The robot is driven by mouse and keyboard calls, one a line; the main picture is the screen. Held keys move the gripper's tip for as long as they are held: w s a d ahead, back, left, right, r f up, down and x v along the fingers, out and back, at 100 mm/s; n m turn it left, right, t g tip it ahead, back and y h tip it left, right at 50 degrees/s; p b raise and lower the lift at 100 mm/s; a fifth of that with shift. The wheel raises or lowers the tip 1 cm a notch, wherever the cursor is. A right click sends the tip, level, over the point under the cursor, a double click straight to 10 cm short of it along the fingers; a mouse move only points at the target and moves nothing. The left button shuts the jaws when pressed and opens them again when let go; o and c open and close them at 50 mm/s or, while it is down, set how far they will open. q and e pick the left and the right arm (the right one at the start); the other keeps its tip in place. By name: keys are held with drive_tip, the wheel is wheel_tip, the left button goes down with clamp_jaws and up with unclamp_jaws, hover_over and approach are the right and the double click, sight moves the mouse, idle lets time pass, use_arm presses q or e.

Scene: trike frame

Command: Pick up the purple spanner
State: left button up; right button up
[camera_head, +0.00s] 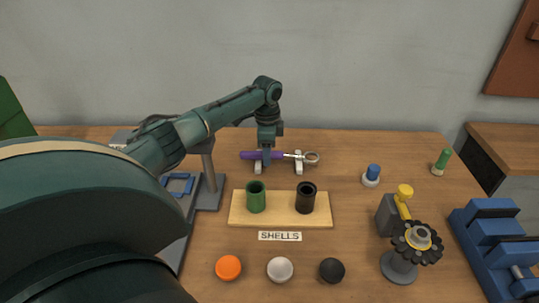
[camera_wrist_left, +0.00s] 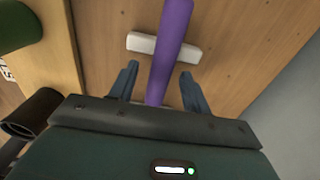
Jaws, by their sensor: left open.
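The purple spanner (camera_head: 248,155) has a purple handle and a metal ring end. It rests across two white supports at the back of the table. My left gripper (camera_head: 266,160) is above the purple handle, pointing down, and partly hides it. In the left wrist view the purple handle (camera_wrist_left: 171,40) runs between the two blue-grey fingers of my left gripper (camera_wrist_left: 158,92). The fingers are open, with a gap on each side of the handle. The metal end is outside the wrist view. My right gripper is not in view.
A wooden board (camera_head: 280,207) marked SHELLS, with a green cup (camera_head: 256,197) and a black cup (camera_head: 306,198), stands in front of the spanner. A gear stand (camera_head: 400,265) and blue vise-like block (camera_head: 490,240) are at right. The wall is behind.

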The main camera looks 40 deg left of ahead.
use_arm(q)
clamp_jaws()
idle(0.5)
